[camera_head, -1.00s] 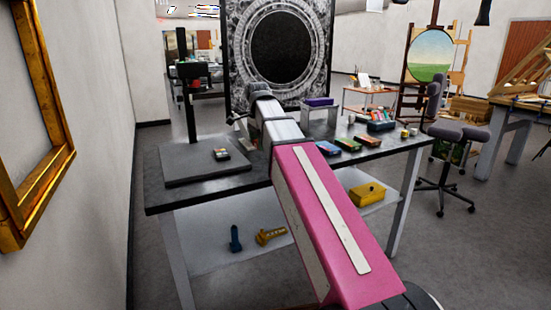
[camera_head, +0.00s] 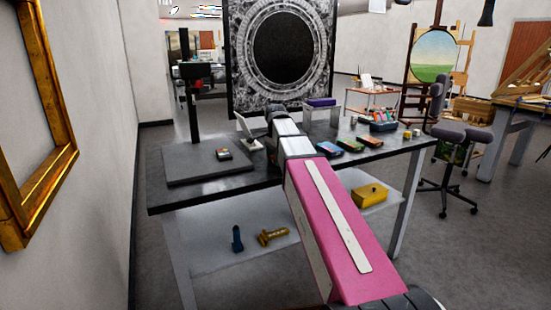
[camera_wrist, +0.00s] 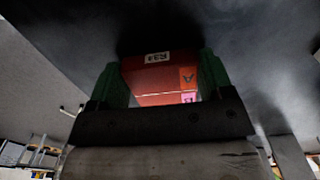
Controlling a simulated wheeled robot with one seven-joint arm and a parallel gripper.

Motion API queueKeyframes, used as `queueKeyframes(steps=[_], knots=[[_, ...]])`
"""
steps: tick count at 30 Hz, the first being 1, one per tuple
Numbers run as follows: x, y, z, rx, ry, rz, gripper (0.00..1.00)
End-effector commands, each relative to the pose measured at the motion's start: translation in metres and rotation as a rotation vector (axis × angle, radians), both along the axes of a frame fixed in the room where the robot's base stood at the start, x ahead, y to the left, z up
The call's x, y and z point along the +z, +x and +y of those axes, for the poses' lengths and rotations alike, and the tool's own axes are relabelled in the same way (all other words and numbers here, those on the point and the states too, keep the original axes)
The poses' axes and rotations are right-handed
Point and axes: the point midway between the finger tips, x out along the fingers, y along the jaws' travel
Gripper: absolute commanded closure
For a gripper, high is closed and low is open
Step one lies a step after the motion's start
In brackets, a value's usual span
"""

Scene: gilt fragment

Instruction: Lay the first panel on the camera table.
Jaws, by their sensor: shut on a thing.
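My gripper (camera_wrist: 159,68) has green fingers and is shut on a red panel (camera_wrist: 156,82) with a white label at one edge. A dark surface lies close beyond the panel in the wrist view; whether they touch cannot be told. In the head view, my pink and white arm reaches over the black-topped table (camera_head: 225,190), with its end bent down behind the forearm, so the gripper and held panel are hidden there. I take this as the camera table: a grey baseboard (camera_head: 195,170) with a black camera column (camera_head: 193,115) stands on its left.
A small dark block (camera_head: 223,154) lies on the baseboard. A pale tilted thing (camera_head: 243,127) stands beside my arm's end. A yellow box (camera_head: 370,194) is on the lower shelf. The table's front left is clear.

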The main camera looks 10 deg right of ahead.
Motion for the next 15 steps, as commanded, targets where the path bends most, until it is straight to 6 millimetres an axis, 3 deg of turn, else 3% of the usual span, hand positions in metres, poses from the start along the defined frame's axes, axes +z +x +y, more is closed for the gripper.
queueKeyframes(steps=[9,10,11,12,15], knots=[[-0.0025,0.0001,0.0001,0.0,0.0,0.0,0.51],[-0.0022,0.0002,0.0002,0.0,0.0,0.0,0.17],[-0.002,0.0003,0.0002,0.0,0.0,-0.001,0.07],[-0.002,0.0003,0.0002,0.0,0.0,-0.001,0.01],[-0.0019,0.0003,0.0002,0.0,0.0,0.0,0.01]])
